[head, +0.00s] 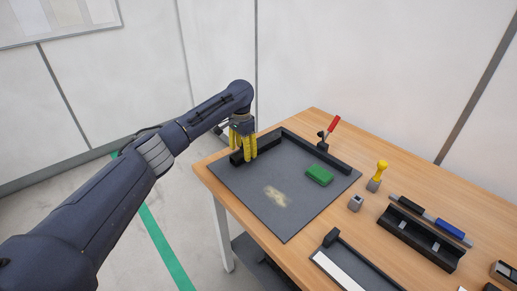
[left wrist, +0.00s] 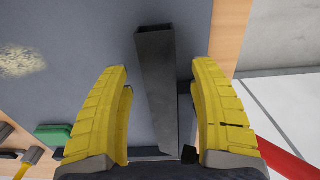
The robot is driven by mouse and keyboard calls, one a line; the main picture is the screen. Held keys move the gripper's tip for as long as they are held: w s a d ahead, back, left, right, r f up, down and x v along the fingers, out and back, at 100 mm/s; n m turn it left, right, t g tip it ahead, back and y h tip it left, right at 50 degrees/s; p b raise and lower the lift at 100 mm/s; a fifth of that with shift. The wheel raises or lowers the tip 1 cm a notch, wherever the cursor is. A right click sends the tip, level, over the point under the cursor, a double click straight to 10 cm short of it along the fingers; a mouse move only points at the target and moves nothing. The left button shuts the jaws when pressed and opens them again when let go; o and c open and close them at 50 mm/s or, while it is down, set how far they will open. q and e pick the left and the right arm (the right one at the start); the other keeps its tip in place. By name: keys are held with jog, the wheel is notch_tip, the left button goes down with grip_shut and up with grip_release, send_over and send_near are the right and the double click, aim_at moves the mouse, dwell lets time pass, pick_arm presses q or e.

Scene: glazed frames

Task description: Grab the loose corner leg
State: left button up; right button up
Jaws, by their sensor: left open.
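A dark bar (head: 237,157) lies along the left edge of the grey mat, below my left gripper (head: 243,142). It looks like the loose leg, but I cannot tell whether it is separate from the black corner fence (head: 315,154). In the left wrist view the bar (left wrist: 157,85) shows a hollow-looking end and lies between the two yellow fingers of my left gripper (left wrist: 160,66). The fingers are open, one on each side, with visible gaps in that view. My right gripper is not in view.
The mat (head: 240,193) holds a green block (head: 319,176) and a pale patch. A red-handled clamp (head: 331,126) stands behind the fence. A yellow-knobbed tool (head: 378,174), small grey block (head: 355,203) and black rack (head: 420,240) stand right. The mat's front is clear.

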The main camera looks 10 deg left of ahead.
pick_arm(q)
jog(key=shift+f, duration=0.85)
grip_shut()
